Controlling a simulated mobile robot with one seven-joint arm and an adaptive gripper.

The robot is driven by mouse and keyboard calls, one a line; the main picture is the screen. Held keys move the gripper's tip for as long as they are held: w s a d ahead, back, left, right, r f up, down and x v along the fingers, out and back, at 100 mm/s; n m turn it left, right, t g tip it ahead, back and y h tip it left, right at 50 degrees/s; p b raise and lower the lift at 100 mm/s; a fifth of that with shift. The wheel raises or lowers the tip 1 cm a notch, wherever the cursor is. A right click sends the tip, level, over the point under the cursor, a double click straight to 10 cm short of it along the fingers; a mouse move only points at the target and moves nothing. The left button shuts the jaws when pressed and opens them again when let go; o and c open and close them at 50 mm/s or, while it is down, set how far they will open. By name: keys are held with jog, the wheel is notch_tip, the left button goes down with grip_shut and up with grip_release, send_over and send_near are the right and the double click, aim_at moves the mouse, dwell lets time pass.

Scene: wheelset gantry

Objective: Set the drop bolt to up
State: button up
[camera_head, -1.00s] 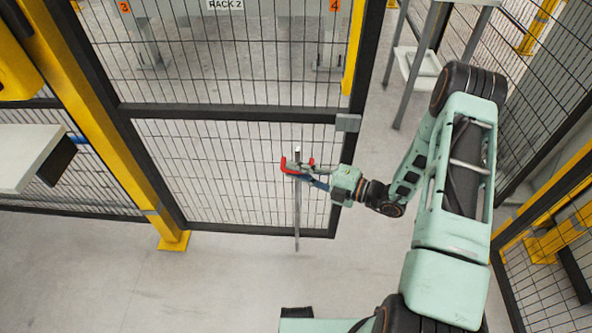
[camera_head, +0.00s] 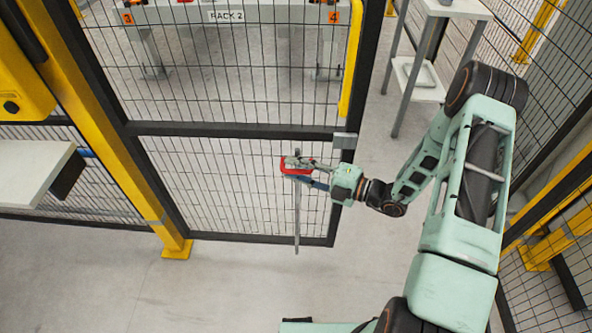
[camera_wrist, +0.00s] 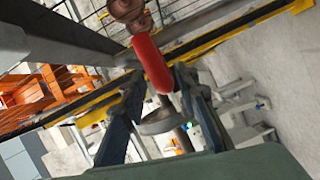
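The drop bolt (camera_head: 297,225) is an upright grey rod with a red handle (camera_head: 290,167) near its top, by the lower mesh panel of the gate (camera_head: 240,130). My gripper (camera_head: 308,165) is at the handle, reaching in from the right. In the wrist view the red grip (camera_wrist: 152,62) lies between my two dark fingers (camera_wrist: 158,78), close to both tips. I cannot tell whether the fingers press on it. A grey disc (camera_wrist: 165,120) on a rod shows below the grip. The bolt's lower tip shows close to floor level; any gap is too small to tell.
A yellow post (camera_head: 130,140) stands left of the gate, with a white shelf (camera_head: 35,170) further left. Mesh fencing (camera_head: 555,240) runs along the right. The floor in front of the gate is clear.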

jog(key=shift+f, duration=0.1)
jog(key=shift+s+d, duration=0.1)
jog(key=shift+d, duration=0.25)
jog(key=v, duration=1.1)
jog(key=shift+s+d, duration=0.1)
jog(key=shift+s, duration=0.05)
